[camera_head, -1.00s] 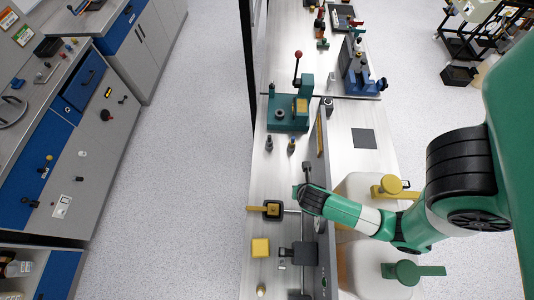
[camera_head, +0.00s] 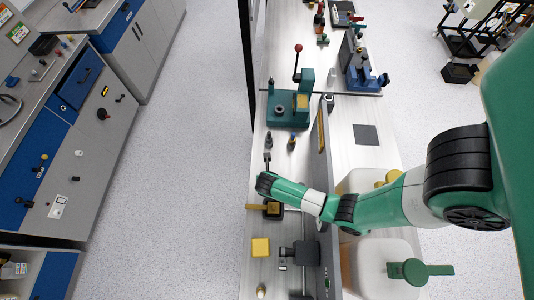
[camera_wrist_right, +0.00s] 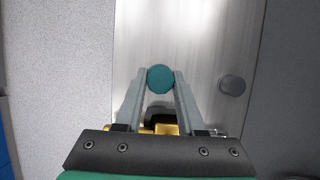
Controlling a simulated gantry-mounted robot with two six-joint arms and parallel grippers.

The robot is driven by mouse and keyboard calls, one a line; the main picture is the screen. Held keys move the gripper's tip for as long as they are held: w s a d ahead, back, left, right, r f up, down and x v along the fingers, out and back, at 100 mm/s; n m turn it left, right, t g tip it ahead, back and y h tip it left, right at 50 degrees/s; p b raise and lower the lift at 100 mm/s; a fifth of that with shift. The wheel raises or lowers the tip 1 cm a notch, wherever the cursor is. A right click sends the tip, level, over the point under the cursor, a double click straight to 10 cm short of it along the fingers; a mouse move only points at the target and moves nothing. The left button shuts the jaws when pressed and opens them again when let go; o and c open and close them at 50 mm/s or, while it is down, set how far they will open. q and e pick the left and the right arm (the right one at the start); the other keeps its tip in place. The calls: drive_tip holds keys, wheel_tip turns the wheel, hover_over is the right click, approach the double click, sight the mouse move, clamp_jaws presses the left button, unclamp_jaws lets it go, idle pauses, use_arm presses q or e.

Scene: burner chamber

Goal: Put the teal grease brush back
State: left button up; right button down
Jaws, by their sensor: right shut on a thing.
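My right gripper (camera_head: 267,160) is over the left part of the bench, behind the black square holder with a yellow handle (camera_head: 272,209). In the right wrist view its two fingers (camera_wrist_right: 160,82) are shut on a round teal end (camera_wrist_right: 160,77), which fits the teal grease brush seen end-on. The rest of the brush is hidden below this end. Black and yellow parts show beneath the fingers, partly covered by the gripper body. My left gripper is not in view.
A dark grey round top (camera_wrist_right: 232,85) stands right of the fingers. Small bottles (camera_head: 292,141) stand before a teal press (camera_head: 287,110) with a red-knobbed lever. A raised grey divider (camera_head: 322,150) runs along the bench. A yellow block (camera_head: 260,247) lies nearer.

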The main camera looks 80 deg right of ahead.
drive_tip(key=f, duration=0.2)
drive_tip(key=f+b, duration=0.1)
drive_tip(key=shift+w+d+f, duration=0.1)
drive_tip(key=shift+w+f, duration=0.25)
drive_tip(key=shift+w, duration=0.05)
drive_tip(key=shift+f+b, duration=0.2)
drive_tip(key=shift+b, duration=0.1)
drive_tip(key=c, duration=0.5)
unclamp_jaws()
drive_tip(key=shift+f, duration=0.1)
